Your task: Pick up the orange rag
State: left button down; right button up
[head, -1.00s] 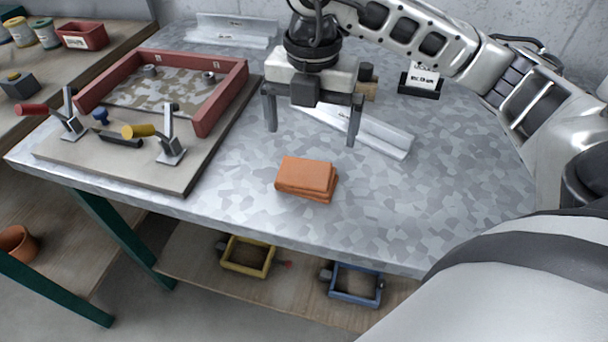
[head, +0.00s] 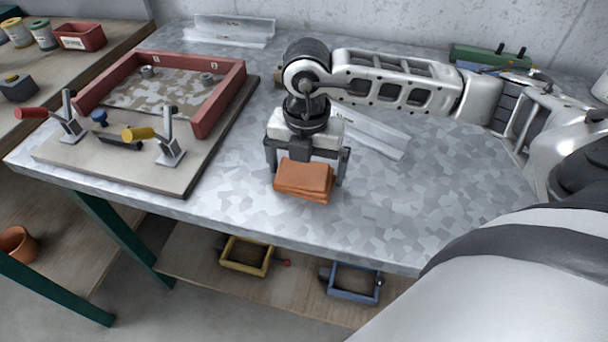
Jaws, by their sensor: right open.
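The orange rag (head: 303,178) is a small folded stack lying on the grey mottled metal table (head: 410,215), near its front edge. My right gripper (head: 307,173) is open and low over the table, right at the rag. One finger shows just left of the rag's back corner and the other at its right side. The rag hides part of the fingers, so I cannot tell whether they touch it. My left gripper is not in view.
A board (head: 75,157) with a red frame (head: 217,98) and toggle clamps (head: 170,145) stands on the left. A green object (head: 480,55) sits at the back right. The table right of the rag is clear.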

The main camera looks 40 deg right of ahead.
jog(key=c, duration=0.7)
jog(key=shift+c, duration=0.2)
jog(key=shift+r, duration=0.1)
jog(key=shift+r, duration=0.6)
jog(key=s+a+r, duration=0.7)
jog(key=s+r, duration=0.4)
jog(key=shift+s+a+r, duration=0.3)
jog(key=shift+s+a, duration=0.05)
jog(key=shift+s, duration=0.05)
